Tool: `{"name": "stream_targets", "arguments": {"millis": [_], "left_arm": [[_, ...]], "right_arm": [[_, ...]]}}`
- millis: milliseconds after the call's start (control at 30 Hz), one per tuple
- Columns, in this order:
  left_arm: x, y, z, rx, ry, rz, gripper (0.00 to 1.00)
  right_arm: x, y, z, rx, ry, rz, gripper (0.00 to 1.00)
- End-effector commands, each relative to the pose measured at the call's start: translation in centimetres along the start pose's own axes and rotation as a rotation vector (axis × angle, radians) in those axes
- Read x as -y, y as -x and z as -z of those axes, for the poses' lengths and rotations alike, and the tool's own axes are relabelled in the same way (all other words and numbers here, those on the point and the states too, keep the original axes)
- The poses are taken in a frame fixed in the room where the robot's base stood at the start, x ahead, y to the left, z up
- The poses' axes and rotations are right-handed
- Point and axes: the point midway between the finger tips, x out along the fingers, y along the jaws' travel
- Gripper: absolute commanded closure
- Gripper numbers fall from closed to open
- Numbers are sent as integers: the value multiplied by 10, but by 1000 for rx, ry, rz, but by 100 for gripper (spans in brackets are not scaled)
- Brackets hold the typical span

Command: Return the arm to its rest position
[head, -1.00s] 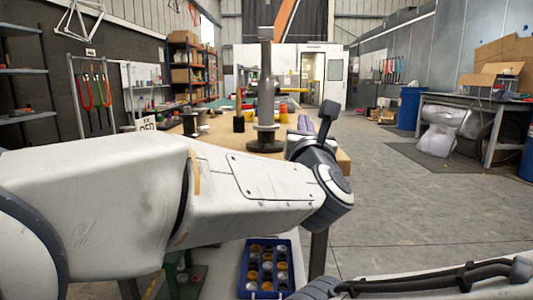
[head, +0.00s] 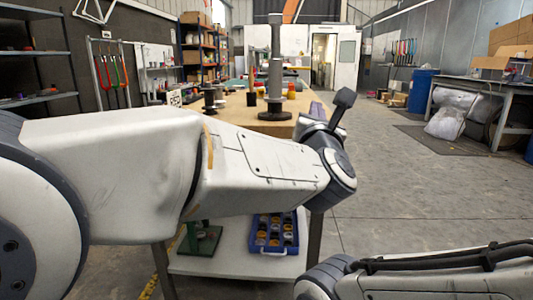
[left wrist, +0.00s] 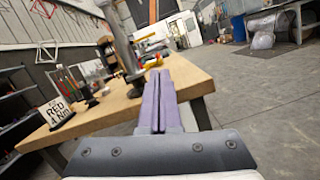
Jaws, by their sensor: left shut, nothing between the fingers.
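My left arm (head: 255,165) stretches across the head view from the left, white with dark joints, in front of the wooden table. Its gripper's purple fingers (head: 317,109) show only in part behind the dark wrist. In the left wrist view the two purple fingers (left wrist: 158,98) lie side by side, shut, with nothing held. They point toward the table's right end. The right gripper is out of view; a white and grey link of my right arm (head: 430,280) shows at the lower right.
The wooden table (head: 235,108) bears a grey post on a dark base (head: 275,90) and several small items. A blue tray of round pieces (head: 291,248) and a green stand (head: 200,238) are on the lower shelf. Open concrete floor (head: 400,190) lies to the right.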

Motion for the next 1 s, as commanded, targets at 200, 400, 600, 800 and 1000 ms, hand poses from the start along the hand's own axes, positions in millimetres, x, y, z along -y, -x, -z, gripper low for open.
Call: {"name": "stream_targets", "arguments": {"millis": [200,400,600,800,1000], "left_arm": [[-5,-4,32,-46,-240,68,100],[-11,-4,83,-113,-580,190,100],[-31,17,170,-209,-1069,432,100],[-73,91,290,-271,-1641,916,100],[-105,170,355,-203,-1906,1354,100]], "right_arm": [[0,0,0,0,0,0,38],[0,0,0,0,0,0,38],[0,0,0,0,0,0,38],[0,0,0,0,0,0,38],[0,0,0,0,0,0,38]]}}
